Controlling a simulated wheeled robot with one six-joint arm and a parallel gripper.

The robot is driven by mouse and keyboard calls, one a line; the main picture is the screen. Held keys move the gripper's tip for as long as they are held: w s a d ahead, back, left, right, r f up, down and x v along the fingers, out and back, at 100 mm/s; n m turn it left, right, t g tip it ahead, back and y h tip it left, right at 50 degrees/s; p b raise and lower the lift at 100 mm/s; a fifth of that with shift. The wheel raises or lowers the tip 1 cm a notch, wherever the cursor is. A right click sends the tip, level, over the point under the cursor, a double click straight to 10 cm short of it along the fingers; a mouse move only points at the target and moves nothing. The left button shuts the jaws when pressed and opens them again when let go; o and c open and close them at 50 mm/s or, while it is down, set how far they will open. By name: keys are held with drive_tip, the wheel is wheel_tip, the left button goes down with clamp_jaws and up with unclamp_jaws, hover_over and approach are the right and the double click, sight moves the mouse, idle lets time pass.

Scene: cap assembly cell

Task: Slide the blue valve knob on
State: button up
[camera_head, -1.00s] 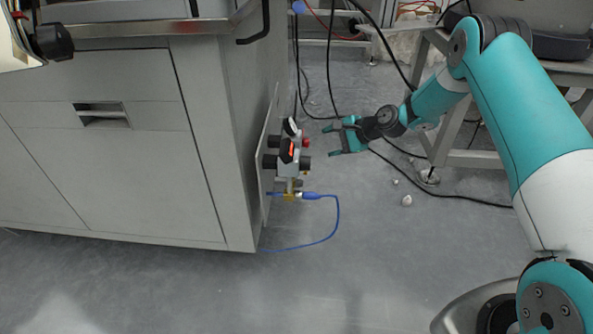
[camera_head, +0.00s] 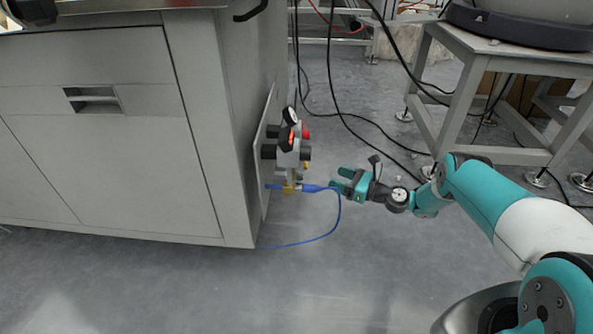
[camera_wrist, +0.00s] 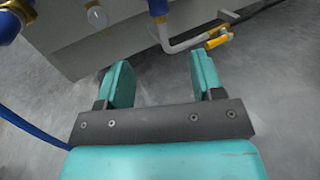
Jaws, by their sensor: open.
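A blue sleeve-like piece (camera_head: 312,188), possibly the valve knob, shows beside the brass fitting (camera_head: 289,188) under the valve block (camera_head: 290,158), with a blue hose looping below. In the wrist view a blue part (camera_wrist: 158,8) sits at the top edge above a bent pale pipe with a yellow end (camera_wrist: 217,37). Another blue part (camera_wrist: 9,27) with brass is at the top left. I cannot tell which is the knob. My gripper (camera_head: 338,181) is open and just right of the blue sleeve; in the wrist view its fingers (camera_wrist: 161,62) are apart with nothing between them.
The grey cabinet (camera_head: 110,180) carries the valve panel (camera_head: 265,145) on its right side. The blue hose (camera_head: 337,218) loops near the gripper. Black cables (camera_head: 345,125) hang behind. A metal stand (camera_head: 480,110) is at the back right. The floor in front is clear.

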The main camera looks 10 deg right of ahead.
drive_tip(key=b+x, duration=1.2)
drive_tip(key=x, duration=0.3)
drive_tip(key=shift+a+f, duration=0.1)
drive_tip(key=shift+a, duration=0.1)
